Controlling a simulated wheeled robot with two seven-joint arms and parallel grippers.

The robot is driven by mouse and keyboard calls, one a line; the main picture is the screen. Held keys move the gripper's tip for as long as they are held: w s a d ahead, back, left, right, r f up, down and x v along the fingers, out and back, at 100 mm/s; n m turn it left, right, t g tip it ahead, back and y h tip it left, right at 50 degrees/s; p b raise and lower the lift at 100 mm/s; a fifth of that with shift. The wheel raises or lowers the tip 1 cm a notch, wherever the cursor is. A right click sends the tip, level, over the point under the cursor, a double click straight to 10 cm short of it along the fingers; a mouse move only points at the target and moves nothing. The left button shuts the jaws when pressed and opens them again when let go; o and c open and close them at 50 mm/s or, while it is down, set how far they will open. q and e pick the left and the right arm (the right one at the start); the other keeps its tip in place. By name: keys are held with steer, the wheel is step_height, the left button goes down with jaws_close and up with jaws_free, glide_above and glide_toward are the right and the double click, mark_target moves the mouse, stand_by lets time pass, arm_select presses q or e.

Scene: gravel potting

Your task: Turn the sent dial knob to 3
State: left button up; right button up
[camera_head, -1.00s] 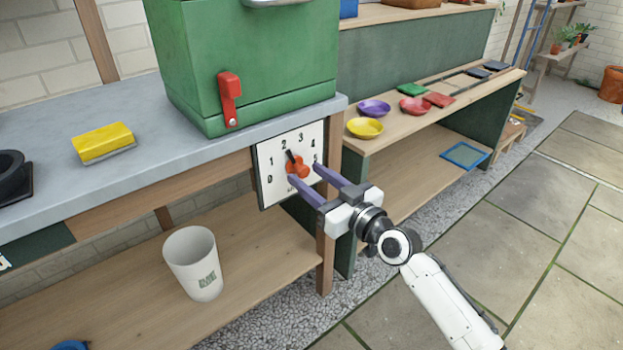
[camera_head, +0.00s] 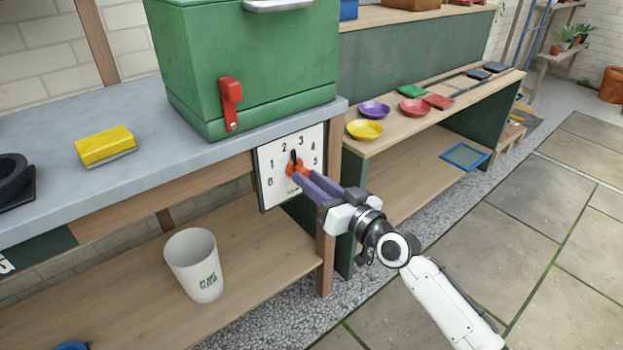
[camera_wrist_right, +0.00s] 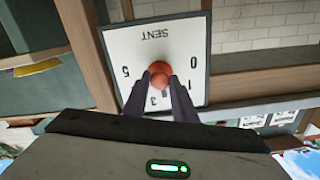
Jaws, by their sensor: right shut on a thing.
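The white dial plate (camera_head: 272,185), marked 0 to 5, is fixed below the bench edge. Its orange-red knob (camera_head: 293,169) has a black pointer that stands between 2 and 3. My right gripper (camera_head: 299,174) is shut on the knob, its purple fingers one on each side. In the right wrist view the plate (camera_wrist_right: 132,48) appears upside down with the word SENT, and the knob (camera_wrist_right: 159,72) sits between the fingertips. The fingers hide part of the scale there. My left gripper is out of view.
A green box (camera_head: 250,70) with a red lever (camera_head: 230,103) stands on the bench above the dial. A yellow block (camera_head: 104,145) lies on the bench, and a white cup (camera_head: 194,264) stands on the shelf below. Several coloured dishes are on the right bench.

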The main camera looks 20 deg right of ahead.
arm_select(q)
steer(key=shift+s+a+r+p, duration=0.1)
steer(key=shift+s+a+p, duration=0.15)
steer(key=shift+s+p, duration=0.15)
arm_select(e)
steer(key=m, duration=0.4)
steer(key=shift+m, duration=0.3)
steer(key=o, duration=1)
steer(key=shift+o, duration=0.2)
